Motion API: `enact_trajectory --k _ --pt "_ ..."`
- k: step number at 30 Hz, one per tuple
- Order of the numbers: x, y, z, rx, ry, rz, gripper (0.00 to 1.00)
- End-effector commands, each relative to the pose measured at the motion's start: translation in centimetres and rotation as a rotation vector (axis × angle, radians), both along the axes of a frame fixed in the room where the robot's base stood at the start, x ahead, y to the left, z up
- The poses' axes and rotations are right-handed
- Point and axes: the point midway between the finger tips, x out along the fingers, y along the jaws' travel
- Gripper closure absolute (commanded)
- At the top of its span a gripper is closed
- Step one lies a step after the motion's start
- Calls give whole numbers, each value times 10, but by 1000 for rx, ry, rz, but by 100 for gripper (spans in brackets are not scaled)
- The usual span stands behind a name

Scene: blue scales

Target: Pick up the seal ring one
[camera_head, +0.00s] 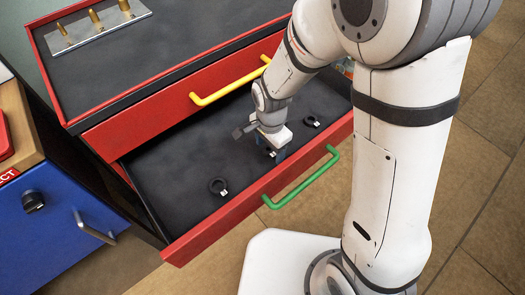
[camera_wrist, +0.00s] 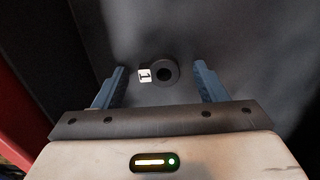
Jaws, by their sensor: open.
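The seal ring one (camera_wrist: 167,75) is a small black ring with a white tag marked 1 on its left side in the wrist view. It lies flat on the dark drawer floor. My gripper (camera_wrist: 160,68) is open, with its blue fingers spread to either side of the ring. The ring lies in the gap near the fingertips, apart from both fingers. In the head view my gripper (camera_head: 277,152) points down into the open drawer and partly hides this ring.
Two other black tagged rings lie in the drawer, one at left (camera_head: 218,186) and one at right (camera_head: 311,121). The red drawer front (camera_head: 238,213) with its green handle (camera_head: 304,180) bounds the near side. A yellow-handled drawer (camera_head: 180,97) is above. Brass fittings (camera_head: 95,20) stand on top.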

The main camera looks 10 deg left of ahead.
Motion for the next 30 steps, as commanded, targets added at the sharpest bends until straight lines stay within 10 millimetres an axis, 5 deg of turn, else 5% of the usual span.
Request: enact_trajectory --k 4,21,30 --pt "0 0 1 0 0 0 36" --pt "0 -1 1 0 0 -1 82" --pt "1 -1 9 1 -2 -2 82"
